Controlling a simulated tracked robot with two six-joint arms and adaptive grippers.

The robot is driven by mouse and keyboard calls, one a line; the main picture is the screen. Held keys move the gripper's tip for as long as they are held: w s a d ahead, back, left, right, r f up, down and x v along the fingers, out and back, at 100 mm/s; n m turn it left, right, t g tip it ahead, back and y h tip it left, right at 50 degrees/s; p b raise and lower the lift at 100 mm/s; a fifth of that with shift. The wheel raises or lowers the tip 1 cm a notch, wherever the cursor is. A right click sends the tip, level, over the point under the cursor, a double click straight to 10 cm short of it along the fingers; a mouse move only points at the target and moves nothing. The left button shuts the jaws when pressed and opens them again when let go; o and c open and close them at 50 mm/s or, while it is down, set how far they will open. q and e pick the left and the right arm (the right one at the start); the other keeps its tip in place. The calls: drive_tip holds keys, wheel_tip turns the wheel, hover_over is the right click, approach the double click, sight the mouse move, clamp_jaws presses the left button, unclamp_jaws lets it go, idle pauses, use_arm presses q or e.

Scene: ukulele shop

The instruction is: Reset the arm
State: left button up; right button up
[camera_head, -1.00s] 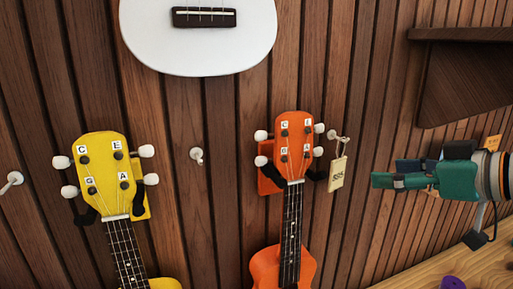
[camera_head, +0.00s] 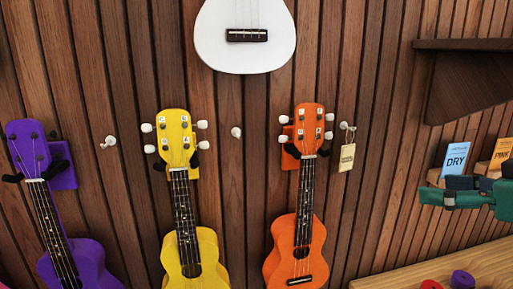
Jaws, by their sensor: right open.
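My right gripper (camera_head: 450,196) comes in from the right edge in the head view, teal with dark fingers. Its fingers point left and nothing shows between them. It is apart from the wall and the ukuleles, above the wooden counter. Only its front part shows; the rest of the arm is cut off by the right edge. My left gripper is not in view.
Purple (camera_head: 84,262), yellow (camera_head: 206,245) and orange (camera_head: 284,240) ukuleles hang on the slatted wall, with a white one (camera_head: 240,52) above. A tag (camera_head: 347,157) hangs beside the orange one. A blue "DRY" card (camera_head: 456,157) and an orange "PINK" card (camera_head: 502,152) stand behind my gripper. A purple piece (camera_head: 462,279) lies on the counter (camera_head: 405,277).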

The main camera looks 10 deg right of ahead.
drive_tip(key=w+a+f+g+y, duration=0.1)
drive_tip(key=w+a+f+g, duration=0.25)
drive_tip(key=f, duration=0.65)
drive_tip(key=w+a+f+g+y, duration=0.25)
drive_tip(key=w+f, duration=0.25)
drive_tip(key=f, duration=0.4)
drive_tip(key=s+a+f+g, duration=0.15)
drive_tip(key=a+f, duration=0.25)
drive_tip(key=f, duration=0.5)
drive_tip(key=a+f+g, duration=0.2)
drive_tip(key=a+f, duration=0.1)
drive_tip(key=f, duration=0.6)
drive_tip(key=s+a+f+m+g+h, duration=0.1)
drive_tip(key=s+a+f+m+h, duration=0.1)
drive_tip(key=s+a+f, duration=0.3)
drive_tip(key=s+a+f+m+g+h, duration=0.2)
drive_tip(key=s+a+f+m, duration=0.2)
drive_tip(key=s+f, duration=1)
wheel_tip(320, 180, down, 8)
drive_tip(key=shift+a, duration=0.35)
drive_tip(key=shift+s, duration=0.1)
